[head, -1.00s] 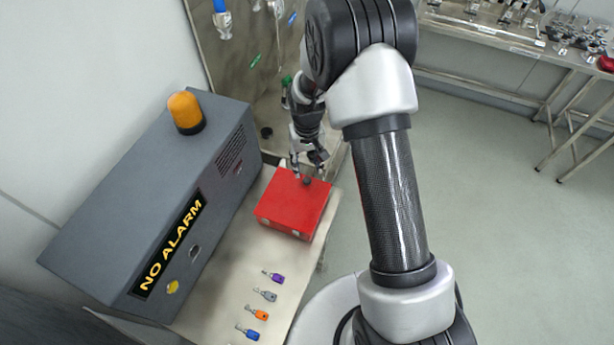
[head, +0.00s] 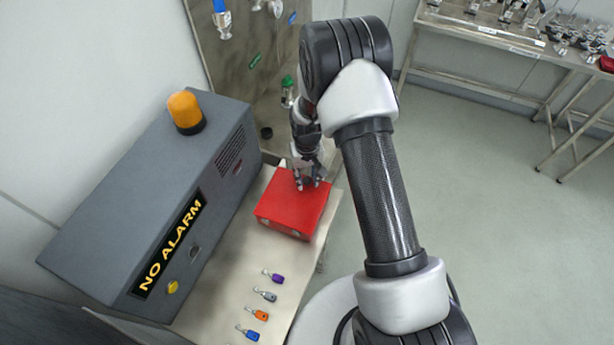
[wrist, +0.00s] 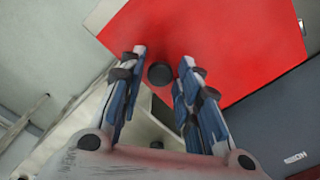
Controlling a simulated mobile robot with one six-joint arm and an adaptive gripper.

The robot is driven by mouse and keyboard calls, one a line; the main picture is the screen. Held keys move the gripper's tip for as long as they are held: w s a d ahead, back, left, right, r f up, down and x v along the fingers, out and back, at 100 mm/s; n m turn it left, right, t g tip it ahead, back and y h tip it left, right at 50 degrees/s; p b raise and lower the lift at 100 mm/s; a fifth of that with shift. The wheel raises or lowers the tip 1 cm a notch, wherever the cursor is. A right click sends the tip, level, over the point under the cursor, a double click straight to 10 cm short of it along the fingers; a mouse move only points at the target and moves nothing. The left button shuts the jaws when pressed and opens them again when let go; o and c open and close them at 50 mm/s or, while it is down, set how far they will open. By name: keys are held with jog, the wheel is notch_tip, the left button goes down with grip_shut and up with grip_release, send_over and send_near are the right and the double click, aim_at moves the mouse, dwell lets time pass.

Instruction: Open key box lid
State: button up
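The red key box (head: 293,207) sits on the light bench beside the grey alarm cabinet, and its lid looks shut. In the wrist view the red lid (wrist: 215,45) fills the top, with a round dark knob (wrist: 159,74) near its edge. My gripper (head: 312,181) is at the far edge of the lid in the head view. In the wrist view my gripper (wrist: 163,68) is open, with one finger on each side of the knob. I cannot tell whether a finger touches the knob.
The grey cabinet (head: 150,215) marked NO ALARM, with an orange lamp (head: 186,112), stands close on the left. Several keys with coloured tags, including a purple one (head: 276,278), lie on the bench (head: 225,290) in front. A steel table (head: 500,45) stands at the back right.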

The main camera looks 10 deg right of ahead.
grip_shut()
